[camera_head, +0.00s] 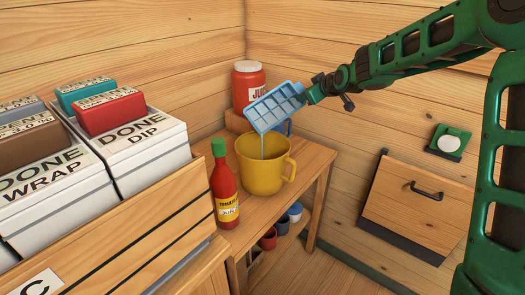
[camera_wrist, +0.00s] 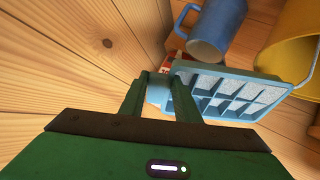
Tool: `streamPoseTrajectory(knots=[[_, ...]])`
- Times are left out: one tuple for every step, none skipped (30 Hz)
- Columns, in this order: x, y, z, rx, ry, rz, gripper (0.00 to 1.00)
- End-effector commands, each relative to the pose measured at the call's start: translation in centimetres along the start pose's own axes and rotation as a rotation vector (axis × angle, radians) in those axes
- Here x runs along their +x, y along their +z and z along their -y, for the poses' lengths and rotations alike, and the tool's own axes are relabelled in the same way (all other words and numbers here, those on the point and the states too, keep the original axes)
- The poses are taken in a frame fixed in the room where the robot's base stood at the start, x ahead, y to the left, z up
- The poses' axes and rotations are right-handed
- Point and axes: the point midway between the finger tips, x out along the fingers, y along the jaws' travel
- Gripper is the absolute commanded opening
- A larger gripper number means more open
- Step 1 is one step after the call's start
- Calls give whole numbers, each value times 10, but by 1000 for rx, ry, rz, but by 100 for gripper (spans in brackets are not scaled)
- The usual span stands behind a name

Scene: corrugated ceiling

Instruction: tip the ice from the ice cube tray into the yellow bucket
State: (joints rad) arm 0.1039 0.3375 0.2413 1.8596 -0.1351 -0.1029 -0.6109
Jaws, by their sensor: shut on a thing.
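My gripper (camera_head: 316,92) is shut on the end of the light blue ice cube tray (camera_head: 275,106). The tray is tilted, its lower edge above the open yellow bucket (camera_head: 262,172), which has a side handle and stands on the wooden table. A thin pale stream runs from the tray's low edge into the bucket. In the wrist view, the fingers (camera_wrist: 163,88) grip the tray's near end, and the tray (camera_wrist: 232,90) has pale white contents in its compartments. The yellow bucket (camera_wrist: 288,45) is at the upper right there. Its inside is mostly hidden.
A red sauce bottle (camera_head: 224,190) with a green cap stands left of the bucket. A red juice jar (camera_head: 247,82) is behind the tray. A blue mug (camera_wrist: 218,27) sits beside the bucket. A wooden crate (camera_head: 150,225) with white boxes is at left; wooden walls are close behind.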

Motion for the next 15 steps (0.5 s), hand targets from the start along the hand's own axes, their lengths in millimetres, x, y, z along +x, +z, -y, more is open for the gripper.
streamPoseTrajectory(knots=[[-1,-1,0,-1,2,-5,0],[-1,-1,0,-1,3,-7,0],[-1,-1,1,-2,5,-11,0],[-2,-1,1,-2,7,-14,0],[-2,-1,1,-3,8,-17,0],[-2,-1,1,-3,10,-21,0],[-2,-2,1,-4,11,-23,0],[-2,-2,1,-4,12,-25,0],[-3,-2,1,-5,14,-29,0],[-3,-2,1,-5,15,-31,0],[-3,-2,1,-6,16,-34,0],[-4,-3,1,-6,18,-37,0],[-4,-3,1,-7,19,-39,0],[-4,-3,1,-7,20,-41,0],[-4,-3,1,-7,21,-42,0]])
